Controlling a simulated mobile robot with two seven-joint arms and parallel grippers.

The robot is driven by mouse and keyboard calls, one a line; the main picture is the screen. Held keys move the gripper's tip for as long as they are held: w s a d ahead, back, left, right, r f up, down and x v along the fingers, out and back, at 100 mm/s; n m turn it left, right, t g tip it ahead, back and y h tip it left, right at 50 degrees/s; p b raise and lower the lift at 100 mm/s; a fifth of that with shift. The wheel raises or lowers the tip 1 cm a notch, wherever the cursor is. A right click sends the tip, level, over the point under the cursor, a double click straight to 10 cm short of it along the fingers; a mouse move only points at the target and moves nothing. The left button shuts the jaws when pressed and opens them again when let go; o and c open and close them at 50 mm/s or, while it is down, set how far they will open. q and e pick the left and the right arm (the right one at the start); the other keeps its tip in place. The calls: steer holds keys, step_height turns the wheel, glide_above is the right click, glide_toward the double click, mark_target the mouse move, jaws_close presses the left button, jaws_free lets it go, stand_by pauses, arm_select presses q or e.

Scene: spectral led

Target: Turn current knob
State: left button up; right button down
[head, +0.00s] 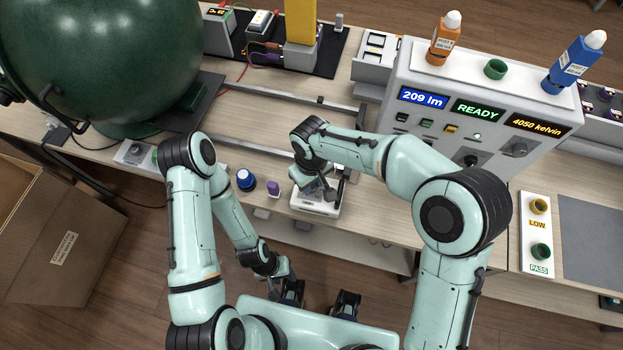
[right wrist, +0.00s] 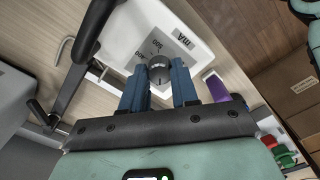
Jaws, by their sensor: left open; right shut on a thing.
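The current knob (right wrist: 160,70) is a small dark round knob with a pointer line. It sits on a white box (right wrist: 185,25) marked "mA", with scale numbers around the knob. My right gripper (right wrist: 160,85) has its two blue fingers on either side of the knob and is shut on it. In the head view the white box (head: 309,207) stands at the bench's front edge under my right gripper (head: 318,187), which hides the knob. My left gripper (head: 290,290) is open and low, in front of the bench, away from the box.
A purple block (head: 273,189) and a blue-topped round item (head: 246,180) stand left of the box. A metal rail (head: 260,148) runs behind it. A large green sphere (head: 110,60) is at left. The display console (head: 480,90) reads "209 lm", "READY" and "4050 kelvin".

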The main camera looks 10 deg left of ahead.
arm_select(q)
steer(key=shift+w+r+p, duration=0.3)
steer(key=shift+r+p, duration=0.1)
steer(key=shift+r, duration=0.15)
steer(key=shift+w+r+p, duration=0.25)
steer(key=shift+r+p, duration=0.15)
steer(key=shift+r, duration=0.15)
arm_select(e)
steer(key=n, duration=0.5)
steer(key=shift+n, duration=0.3)
steer(key=c, duration=0.8)
jaws_free()
steer(key=shift+c, duration=0.2)
arm_select(q)
steer(key=shift+w+r+p, duration=0.5)
steer(key=shift+r+p, duration=0.1)
steer(key=shift+r, duration=0.15)
arm_select(e)
step_height(320, 180, up, 13)
steer(key=shift+r, duration=0.15)
